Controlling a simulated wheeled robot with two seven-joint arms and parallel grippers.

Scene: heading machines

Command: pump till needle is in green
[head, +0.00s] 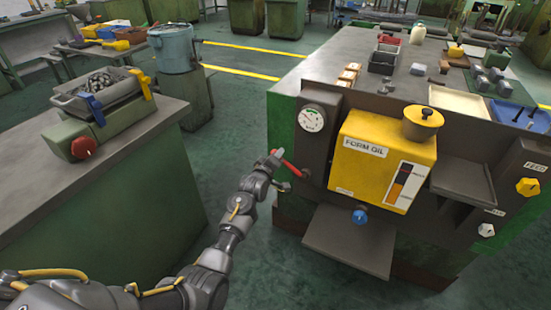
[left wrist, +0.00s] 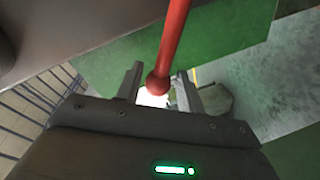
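The pump lever is a red rod (head: 293,168) on the left front of the machine. In the left wrist view the red lever (left wrist: 174,40) ends in a round red knob. My left gripper (head: 277,155) is at the lever's outer end; in the left wrist view its fingers (left wrist: 159,82) stand apart on either side of the knob, with a gap visible. A round white gauge (head: 312,118) with a green band sits above the lever; its needle is too small to read surely. Beside it is the yellow FORM OIL tank (head: 384,155). My right gripper is not in view.
A blue knob (head: 359,217) sits below the tank, above a grey sloping plate (head: 350,241). A yellow FEED knob (head: 527,187) is at the far right. A green bench (head: 110,180) stands at left; the floor between is clear.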

